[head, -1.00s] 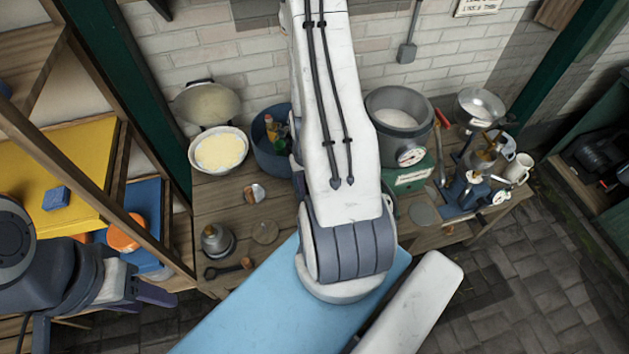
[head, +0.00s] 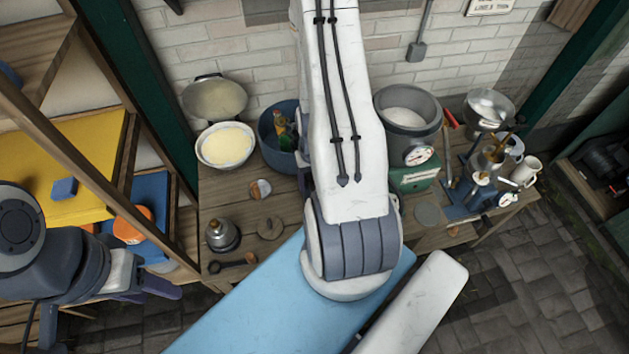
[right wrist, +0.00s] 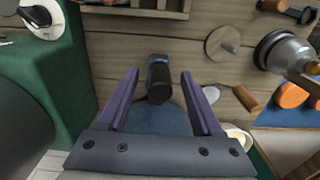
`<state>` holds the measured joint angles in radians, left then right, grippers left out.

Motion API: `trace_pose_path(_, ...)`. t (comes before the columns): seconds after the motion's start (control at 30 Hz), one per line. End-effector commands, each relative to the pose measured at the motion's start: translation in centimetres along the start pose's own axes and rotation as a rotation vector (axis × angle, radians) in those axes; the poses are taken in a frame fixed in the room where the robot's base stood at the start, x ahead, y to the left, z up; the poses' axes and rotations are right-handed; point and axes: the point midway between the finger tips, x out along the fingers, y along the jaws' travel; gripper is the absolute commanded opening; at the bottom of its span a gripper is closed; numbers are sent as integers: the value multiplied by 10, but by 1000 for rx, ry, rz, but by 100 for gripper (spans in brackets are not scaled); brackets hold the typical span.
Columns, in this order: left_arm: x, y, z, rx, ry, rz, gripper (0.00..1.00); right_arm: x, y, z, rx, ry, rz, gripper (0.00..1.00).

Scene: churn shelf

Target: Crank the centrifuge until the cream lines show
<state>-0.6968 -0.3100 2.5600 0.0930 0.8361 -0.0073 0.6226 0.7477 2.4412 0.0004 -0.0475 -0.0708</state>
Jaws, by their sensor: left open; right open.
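A round blue drum (head: 274,153), which looks like the centrifuge, stands at the back of the wooden bench against the wall. Something green and orange shows in its open top, and my right arm covers its right side. In the right wrist view a dark crank grip (right wrist: 159,80) stands up between the open fingers of my right gripper (right wrist: 160,85), apart from both, with the blue drum (right wrist: 155,117) below. In the head view the right gripper is hidden by its arm. Cream lines are not visible. My left gripper (head: 152,290) is open and empty beside the shelf at lower left.
A bowl of yellow cream (head: 226,146) is left of the drum. A grey pot (head: 407,115) on a green scale (head: 412,178) is to the right. A metal can (head: 222,236) and a round lid (head: 270,229) lie in front. A wooden shelf (head: 85,190) flanks the left side.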

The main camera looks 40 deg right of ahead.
Motion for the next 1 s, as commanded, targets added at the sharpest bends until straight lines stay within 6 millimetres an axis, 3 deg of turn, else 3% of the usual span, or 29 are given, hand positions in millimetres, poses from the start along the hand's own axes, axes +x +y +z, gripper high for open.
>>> trace_pose_path(1.0, -65, 5, -3, -5, 0, 0, 50, -76, 0, 0, 0, 0, 0, 67)
